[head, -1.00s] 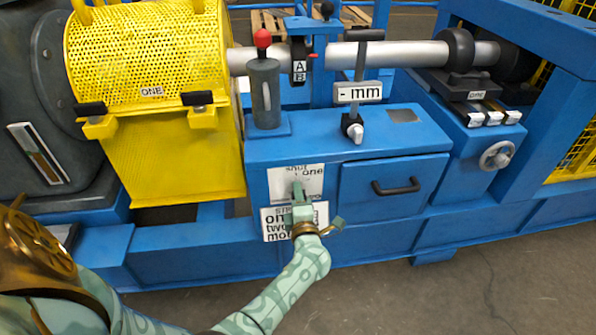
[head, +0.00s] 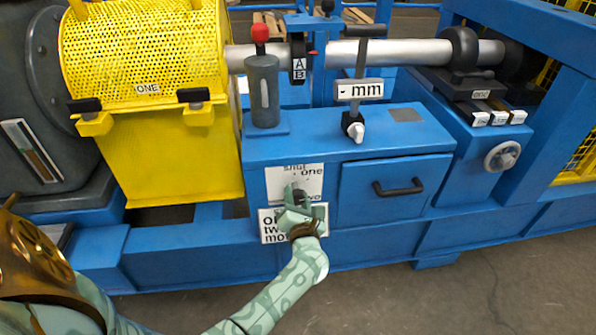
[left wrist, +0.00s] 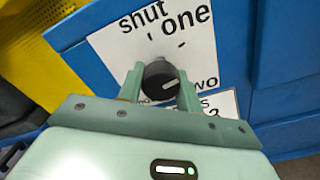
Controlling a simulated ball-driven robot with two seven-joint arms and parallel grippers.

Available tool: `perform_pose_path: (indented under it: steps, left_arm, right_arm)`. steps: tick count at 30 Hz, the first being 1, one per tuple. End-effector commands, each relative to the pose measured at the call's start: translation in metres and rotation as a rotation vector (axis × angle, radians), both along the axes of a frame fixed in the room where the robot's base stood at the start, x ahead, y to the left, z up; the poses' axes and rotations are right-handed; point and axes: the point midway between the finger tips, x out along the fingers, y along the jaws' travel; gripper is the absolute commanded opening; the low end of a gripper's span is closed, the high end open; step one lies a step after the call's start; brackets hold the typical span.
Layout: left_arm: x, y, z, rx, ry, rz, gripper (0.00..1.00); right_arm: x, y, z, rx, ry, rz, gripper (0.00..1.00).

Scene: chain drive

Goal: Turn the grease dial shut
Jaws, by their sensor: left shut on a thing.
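The grease dial is a round black knob (left wrist: 160,81) on a white plate (left wrist: 120,42) lettered "shut", "one" and "two". A pale mark on its face lies on the right side, towards "two". In the head view the plate (head: 280,183) is on the blue cabinet's front, and my gripper partly covers the dial. My left gripper (head: 298,199) is shut on the dial, with one finger on each side in the left wrist view (left wrist: 160,82). My right gripper is not in view.
A drawer with a black handle (head: 397,187) is right of the dial. A yellow mesh guard (head: 145,60) stands at upper left. A lever with a red knob (head: 260,33) and a "- mm" gauge (head: 359,90) stand above. The floor (head: 450,295) in front is clear.

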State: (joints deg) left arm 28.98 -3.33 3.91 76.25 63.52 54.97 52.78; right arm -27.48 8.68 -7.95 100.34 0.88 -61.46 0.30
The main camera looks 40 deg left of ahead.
Motion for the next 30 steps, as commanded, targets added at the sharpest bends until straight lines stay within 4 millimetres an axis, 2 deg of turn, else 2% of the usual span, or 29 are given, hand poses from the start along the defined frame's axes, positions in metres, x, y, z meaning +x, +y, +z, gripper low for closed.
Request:
perform_pose_path:
  steps: [1, 14, 30]
  left_arm:
    - [-0.002, -0.001, -0.007, -0.033, -0.025, 0.000, 0.12]
    - [-0.001, -0.002, -0.008, -0.298, -0.334, 0.001, 0.12]
    - [0.001, -0.003, -0.009, -0.630, -0.722, 0.004, 0.12]
  right_arm:
    - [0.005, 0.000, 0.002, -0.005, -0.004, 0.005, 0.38]
    - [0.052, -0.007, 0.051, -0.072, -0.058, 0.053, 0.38]
    - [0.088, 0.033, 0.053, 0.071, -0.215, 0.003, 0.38]
